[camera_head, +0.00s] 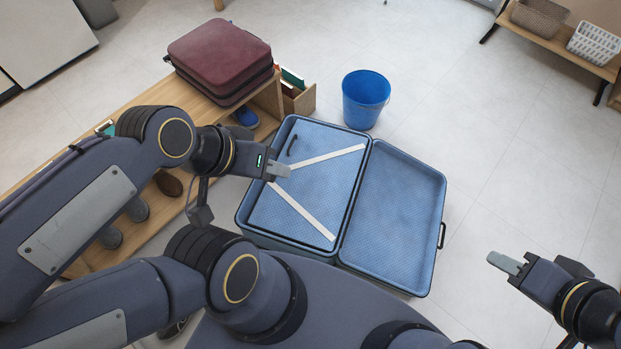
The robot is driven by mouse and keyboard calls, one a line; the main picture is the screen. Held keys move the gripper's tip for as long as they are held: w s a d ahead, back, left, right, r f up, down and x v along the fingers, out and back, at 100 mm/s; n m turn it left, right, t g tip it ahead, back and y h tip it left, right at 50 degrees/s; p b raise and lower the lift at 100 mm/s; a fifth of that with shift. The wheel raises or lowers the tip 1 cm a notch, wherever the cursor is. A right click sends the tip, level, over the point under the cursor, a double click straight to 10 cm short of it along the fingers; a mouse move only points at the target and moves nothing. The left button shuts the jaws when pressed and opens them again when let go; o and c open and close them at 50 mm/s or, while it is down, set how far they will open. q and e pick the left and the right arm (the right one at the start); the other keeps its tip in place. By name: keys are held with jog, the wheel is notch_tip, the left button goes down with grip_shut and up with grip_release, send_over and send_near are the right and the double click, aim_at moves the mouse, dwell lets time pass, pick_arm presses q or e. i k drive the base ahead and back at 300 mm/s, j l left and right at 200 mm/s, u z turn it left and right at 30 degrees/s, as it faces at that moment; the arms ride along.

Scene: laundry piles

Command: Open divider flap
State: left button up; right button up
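An open blue suitcase lies flat on the floor, its empty right half (393,215) beside its left half. A blue divider flap (322,183) with white straps and a small dark handle (292,145) covers the left half and looks closed. My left gripper (283,171) is over the flap's left part, near where the straps meet; whether it touches the flap is unclear. Its fingers look together, but I cannot see if anything is between them. My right gripper (498,262) is over the floor, right of the suitcase, with its fingers close together and apart from everything.
A wooden bench (150,212) with shoes beneath runs along the left and carries a maroon suitcase (221,58). A blue bucket (365,99) stands behind the open suitcase. A shelf with baskets (594,44) is at the far right. Floor on the right is clear.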

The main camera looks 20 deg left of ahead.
aim_at(309, 207)
jog(key=k, duration=0.5)
jog(key=k+j+u, duration=0.1)
jog(key=u, duration=1.55)
jog(key=i+u, duration=0.15)
jog(key=i, duration=0.3)
jog(key=i+l+u, duration=0.1)
jog(key=i, duration=0.3)
